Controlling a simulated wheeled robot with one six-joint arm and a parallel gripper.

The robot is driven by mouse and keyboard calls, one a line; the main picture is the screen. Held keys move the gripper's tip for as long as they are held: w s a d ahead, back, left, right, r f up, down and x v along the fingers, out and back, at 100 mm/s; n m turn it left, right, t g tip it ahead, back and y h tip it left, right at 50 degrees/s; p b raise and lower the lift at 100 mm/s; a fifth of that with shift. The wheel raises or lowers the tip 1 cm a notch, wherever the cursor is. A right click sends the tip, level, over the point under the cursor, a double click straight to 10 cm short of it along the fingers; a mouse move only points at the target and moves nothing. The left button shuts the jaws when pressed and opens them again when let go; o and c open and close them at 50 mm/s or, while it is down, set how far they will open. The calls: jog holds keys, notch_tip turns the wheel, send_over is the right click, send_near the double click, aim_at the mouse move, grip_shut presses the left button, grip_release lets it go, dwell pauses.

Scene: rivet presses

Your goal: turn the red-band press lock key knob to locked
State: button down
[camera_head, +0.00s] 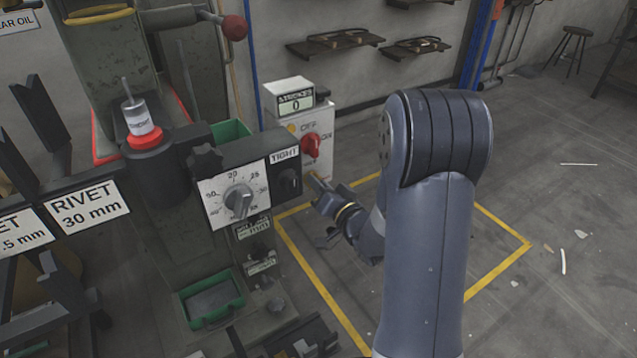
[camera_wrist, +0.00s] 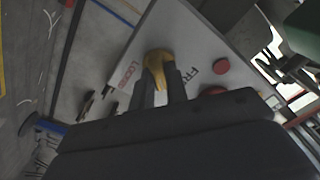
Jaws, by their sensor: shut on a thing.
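In the wrist view a yellow lock key knob (camera_wrist: 156,60) sits on a pale panel (camera_wrist: 190,40), between a red LOCKED label (camera_wrist: 126,74) and a FREE label (camera_wrist: 192,68). My gripper (camera_wrist: 160,84) is shut on this knob, one finger on each side. The fingers cover part of it, so I cannot tell exactly which label it points to. In the head view my gripper (camera_head: 318,187) is at the lower side of the white control box (camera_head: 318,118); the knob is hidden there. The press (camera_head: 100,55) with red bands stands at the left.
The white box carries a red OFF/ON switch (camera_head: 311,145) and a STROKES counter (camera_head: 295,103). A dial panel (camera_head: 225,200) stands just left of my gripper. Red round buttons (camera_wrist: 221,66) are beside the knob. Floor inside the yellow line (camera_head: 500,265) looks clear.

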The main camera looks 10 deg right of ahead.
jog(key=m+p, duration=0.2)
jog(key=m, duration=0.8)
jog(key=shift+d+f+p, duration=0.1)
jog(key=shift+f+p, duration=0.05)
jog(key=shift+p, duration=0.15)
jog(key=shift+m, duration=0.3)
jog(key=c, duration=1.4)
grip_release()
jog(key=p+v, duration=0.1)
jog(key=v, duration=0.9)
jog(key=shift+s, duration=0.4)
jog(key=shift+d, duration=0.1)
